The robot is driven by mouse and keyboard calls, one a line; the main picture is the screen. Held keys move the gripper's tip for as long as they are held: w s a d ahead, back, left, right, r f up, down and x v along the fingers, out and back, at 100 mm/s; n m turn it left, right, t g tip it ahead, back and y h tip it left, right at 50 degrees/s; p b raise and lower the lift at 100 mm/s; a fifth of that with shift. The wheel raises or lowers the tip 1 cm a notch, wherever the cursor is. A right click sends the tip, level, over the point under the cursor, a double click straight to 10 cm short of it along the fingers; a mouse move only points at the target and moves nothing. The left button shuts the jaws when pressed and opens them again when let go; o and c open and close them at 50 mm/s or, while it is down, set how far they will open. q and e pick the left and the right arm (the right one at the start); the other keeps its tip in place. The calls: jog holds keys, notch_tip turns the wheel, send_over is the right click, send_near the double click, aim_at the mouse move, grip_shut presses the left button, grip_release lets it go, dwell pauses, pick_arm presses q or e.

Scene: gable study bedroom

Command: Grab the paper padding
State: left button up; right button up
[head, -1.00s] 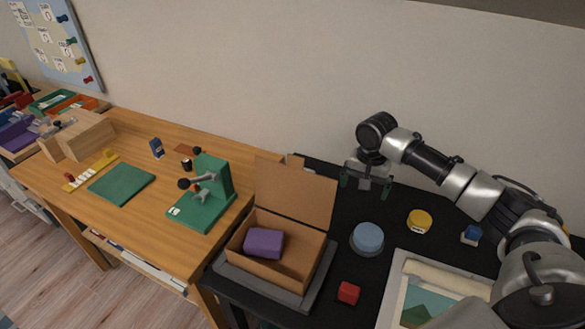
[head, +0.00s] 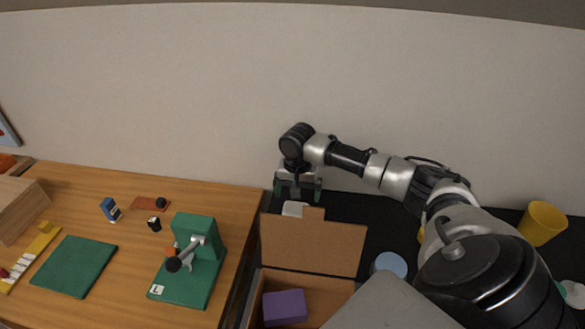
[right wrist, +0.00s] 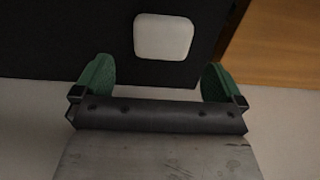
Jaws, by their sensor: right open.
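A white rounded block, which looks like the paper padding (head: 293,208), lies on the black table top behind the raised lid of the cardboard box; the lid hides part of it. It also shows whole in the right wrist view (right wrist: 163,37), just beyond the fingers and roughly centred between them. My right gripper (head: 297,190) hangs above and slightly behind it, pointing down, with its green fingers (right wrist: 157,78) wide apart and nothing between them. My left gripper is not in view.
The open cardboard box (head: 312,245) stands in front with a purple block (head: 285,307) in it. A wooden desk (head: 222,197) with a green stand (head: 190,278) adjoins on the left. The wall is close behind my gripper. A yellow cup (head: 541,223) stands far right.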

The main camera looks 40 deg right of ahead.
aim_at(296, 207)
jog(key=shift+f, duration=0.9)
jog(key=f, duration=0.4)
jog(key=shift+a+f, duration=0.15)
jog(key=shift+a, duration=0.15)
jog(key=shift+f, duration=0.45)
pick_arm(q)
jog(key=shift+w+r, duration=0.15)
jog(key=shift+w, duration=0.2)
pick_arm(e)
jog(key=c, duration=0.8)
